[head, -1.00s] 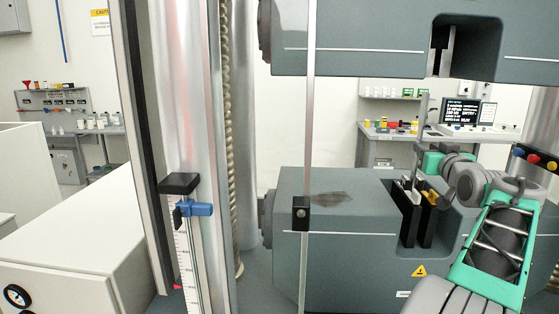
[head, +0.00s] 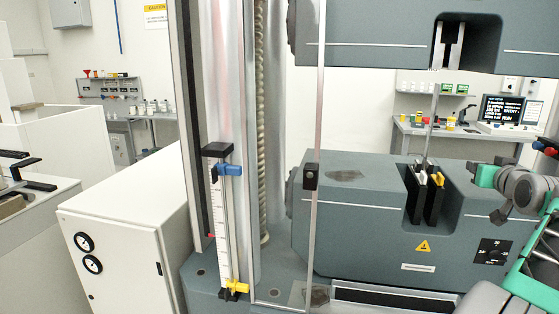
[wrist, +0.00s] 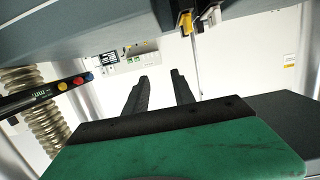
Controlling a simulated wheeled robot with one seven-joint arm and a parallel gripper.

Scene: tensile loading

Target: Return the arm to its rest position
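A thin flat metal specimen (head: 433,120) stands upright in the jaws of the lower grip (head: 424,190), which has a yellow part on its right. My arm, with teal and grey links, is at the right edge of the head view, right of the grip and apart from the specimen. In the wrist view my gripper (wrist: 160,82) shows two dark fingers spread apart with nothing between them. The yellow grip part (wrist: 187,22) shows beyond them.
The testing machine's lower block (head: 350,215) and column (head: 225,100) stand close in front of my arm. A white cabinet (head: 125,240) is at left. A bench with a monitor (head: 500,108) stands behind. A button bar (wrist: 45,95) shows in the wrist view.

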